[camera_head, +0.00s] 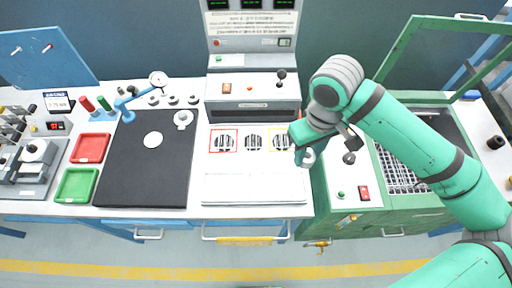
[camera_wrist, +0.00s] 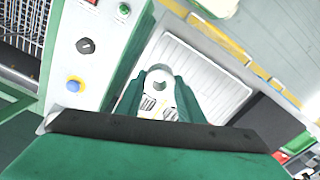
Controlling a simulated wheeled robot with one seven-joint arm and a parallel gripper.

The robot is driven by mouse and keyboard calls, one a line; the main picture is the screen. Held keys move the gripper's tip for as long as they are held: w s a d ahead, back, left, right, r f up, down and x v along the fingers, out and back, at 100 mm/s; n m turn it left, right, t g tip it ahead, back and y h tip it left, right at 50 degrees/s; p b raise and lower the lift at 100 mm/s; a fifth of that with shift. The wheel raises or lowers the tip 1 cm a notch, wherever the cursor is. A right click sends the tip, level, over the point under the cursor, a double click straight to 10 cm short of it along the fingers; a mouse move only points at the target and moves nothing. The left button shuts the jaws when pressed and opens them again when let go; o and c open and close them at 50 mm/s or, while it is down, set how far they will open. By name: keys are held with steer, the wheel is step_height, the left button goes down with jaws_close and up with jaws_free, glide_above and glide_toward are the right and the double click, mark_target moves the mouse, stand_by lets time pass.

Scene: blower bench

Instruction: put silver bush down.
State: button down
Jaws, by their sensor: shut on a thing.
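The silver bush (camera_wrist: 159,76), a pale ring with a dark bore, sits between the two green fingers of my gripper (camera_wrist: 161,92) in the wrist view. My gripper (camera_head: 302,156) is shut on it. In the head view the bush (camera_head: 308,158) shows as a small pale piece below the fingers, partly covered. It is held over the right end of the white bench, beside the green machine; its height above the bench is hard to tell.
Left of my gripper are a white ribbed tray (camera_head: 254,188) and three framed patterned squares (camera_head: 254,140). A black mat (camera_head: 146,172) holds a white disc and a silver flanged part. Red (camera_head: 91,148) and green trays (camera_head: 76,185) stand farther left. The green machine (camera_head: 356,190) stands close right.

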steer(key=w+a+f, duration=0.2)
steer(key=a, duration=0.1)
steer(key=w+a+f, duration=0.2)
steer(key=a+f, duration=0.1)
steer(key=a, duration=0.1)
steer(key=w+a+f, duration=0.3)
steer(key=shift+a+f, duration=0.15)
steer(key=shift+w+a+f, duration=0.35)
steer(key=shift+a+f, duration=0.05)
steer(key=shift+f, duration=0.2)
steer(key=shift+w+f, duration=0.15)
steer(key=shift+f, duration=1.5)
steer(key=c, duration=1.2)
jaws_free()
steer(key=shift+a+f, duration=0.1)
steer(key=shift+f, duration=0.05)
